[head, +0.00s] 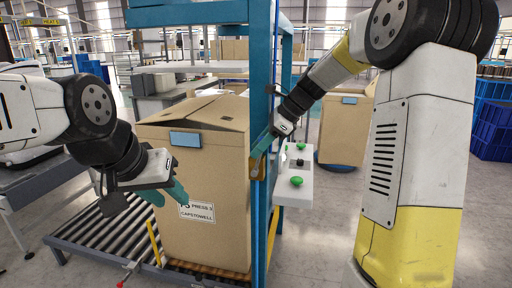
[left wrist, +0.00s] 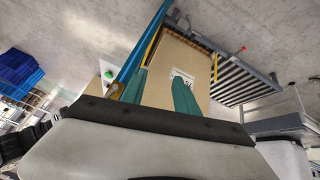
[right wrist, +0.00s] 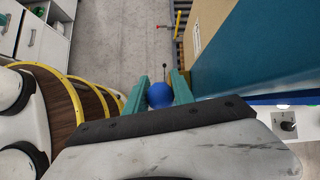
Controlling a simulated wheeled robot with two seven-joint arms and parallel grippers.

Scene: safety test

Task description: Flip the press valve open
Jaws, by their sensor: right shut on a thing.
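In the right wrist view, a round blue piece (right wrist: 160,95) with a thin dark stalk sits between the teal fingers of my right gripper (right wrist: 160,88), which is shut on it. I cannot tell for sure whether this piece is part of the press valve. In the head view, my right gripper (head: 263,145) is at the blue frame post (head: 262,80), and its grasp is mostly hidden. My left gripper (head: 146,203) is open and empty in front of the cardboard box (head: 215,235). Its spread fingers also show in the left wrist view (left wrist: 158,82).
The box stands on a roller conveyor (head: 100,235). A white panel with green buttons (head: 296,180) is right of the post. A red-tipped lever (head: 128,270) and a yellow bar (head: 154,243) stand at the conveyor's front. Blue crates (head: 492,125) are at far right.

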